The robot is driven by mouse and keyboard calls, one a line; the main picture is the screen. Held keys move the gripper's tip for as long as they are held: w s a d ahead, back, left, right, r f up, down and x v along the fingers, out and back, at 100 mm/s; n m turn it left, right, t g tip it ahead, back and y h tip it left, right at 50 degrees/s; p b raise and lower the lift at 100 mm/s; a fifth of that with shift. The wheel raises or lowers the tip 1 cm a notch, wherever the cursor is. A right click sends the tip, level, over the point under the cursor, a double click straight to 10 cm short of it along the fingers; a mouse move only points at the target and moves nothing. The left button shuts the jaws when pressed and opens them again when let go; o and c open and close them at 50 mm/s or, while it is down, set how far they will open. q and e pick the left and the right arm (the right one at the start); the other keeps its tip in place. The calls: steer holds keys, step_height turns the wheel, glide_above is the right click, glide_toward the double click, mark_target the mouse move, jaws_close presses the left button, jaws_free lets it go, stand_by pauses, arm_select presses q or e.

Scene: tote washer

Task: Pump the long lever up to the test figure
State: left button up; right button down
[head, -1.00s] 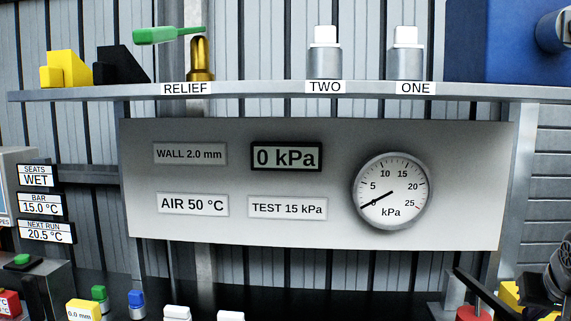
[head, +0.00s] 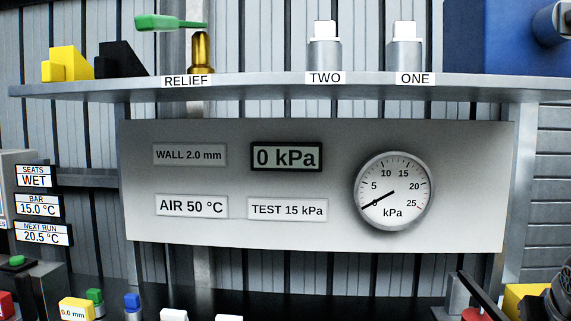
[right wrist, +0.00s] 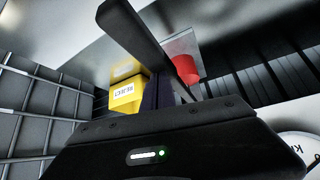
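The panel's digital readout (head: 286,157) shows 0 kPa. The round dial (head: 393,191) has its needle at 0. The plate below the readout (head: 287,209) reads TEST 15 kPa. A black bar (head: 478,291), possibly the long lever, slants at the lower right beside a red part (head: 474,314). A dark part at the lower right edge looks like my right arm; its fingertips are not clear there. In the right wrist view my gripper's dark body fills the bottom. A dark bar (right wrist: 145,42) crosses above it; I cannot tell whether it is lever or finger. My left gripper is not in view.
A shelf (head: 260,88) above the panel holds a green-handled RELIEF valve (head: 201,52), pieces marked TWO (head: 324,50) and ONE (head: 404,50), and yellow (head: 66,65) and black blocks. The right wrist view shows a yellow labelled block (right wrist: 124,94) and a red part (right wrist: 186,68).

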steer(key=shift+f, duration=0.15)
step_height(320, 180, up, 10)
steer(key=p, duration=0.8)
steer(key=shift+f+p, duration=0.2)
steer(key=shift+p, duration=0.15)
steer(key=c, duration=2.1)
jaws_free()
steer(key=shift+w, duration=0.1)
steer(key=a+r+n+p, duration=0.2)
steer(key=a+r+p, duration=0.5)
steer(key=r, duration=0.3)
steer(key=s+d+m+p, duration=0.1)
steer(key=m, duration=0.1)
steer(key=s+d+f+m+h+p, duration=0.1)
steer(key=s+m, duration=0.1)
steer(key=s+d+f+m+g+h, duration=0.1)
steer(key=s, duration=0.1)
steer(key=shift+d+m+p, duration=0.2)
steer(key=shift+m+p, duration=0.2)
